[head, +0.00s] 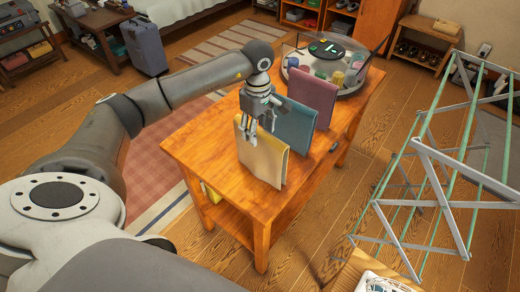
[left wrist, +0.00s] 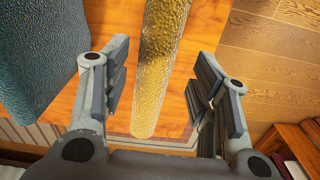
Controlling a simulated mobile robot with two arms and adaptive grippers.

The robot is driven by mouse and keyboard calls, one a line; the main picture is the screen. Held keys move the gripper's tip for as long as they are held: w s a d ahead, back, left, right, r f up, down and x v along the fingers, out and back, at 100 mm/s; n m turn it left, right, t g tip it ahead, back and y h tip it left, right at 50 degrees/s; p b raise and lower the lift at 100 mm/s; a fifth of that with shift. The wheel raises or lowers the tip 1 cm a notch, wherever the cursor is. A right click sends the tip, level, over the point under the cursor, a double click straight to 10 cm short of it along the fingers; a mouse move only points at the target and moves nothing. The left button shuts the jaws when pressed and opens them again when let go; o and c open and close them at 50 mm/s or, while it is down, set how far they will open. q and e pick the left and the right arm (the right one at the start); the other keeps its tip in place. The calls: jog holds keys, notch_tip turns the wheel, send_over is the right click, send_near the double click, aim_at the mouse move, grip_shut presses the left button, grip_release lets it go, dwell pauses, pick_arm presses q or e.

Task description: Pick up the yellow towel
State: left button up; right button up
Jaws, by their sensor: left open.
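The yellow towel (head: 262,164) stands upright, folded, near the front end of the wooden table. In the left wrist view the towel (left wrist: 160,65) runs lengthwise between my two fingers with gaps on both sides. My left gripper (head: 258,122) is open at the towel's upper edge, pointing down, and it also shows in the wrist view (left wrist: 160,85). I cannot tell how far its fingertips reach down past the edge. My right gripper is not in view.
A teal towel (head: 297,127) stands just behind the yellow one, near my gripper, and a mauve towel (head: 313,97) stands beyond it. A clear round container (head: 352,82) sits at the table's far end. A drying rack (head: 440,165) stands on the right.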

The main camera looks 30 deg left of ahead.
aim_at(260, 140)
pick_arm(q)
jog(key=shift+f, duration=0.3)
jog(key=shift+w+d+f+p, duration=0.15)
jog(key=shift+f+p, duration=0.2)
jog(key=shift+p, duration=0.15)
notch_tip(260, 140, down, 3)
jog(key=shift+d+f+p, duration=0.1)
jog(key=shift+f+p, duration=0.05)
jog(key=shift+p, duration=0.75)
jog(key=shift+f, duration=0.55)
jog(key=shift+c, duration=1.1)
jog(key=c, duration=0.5)
grip_shut()
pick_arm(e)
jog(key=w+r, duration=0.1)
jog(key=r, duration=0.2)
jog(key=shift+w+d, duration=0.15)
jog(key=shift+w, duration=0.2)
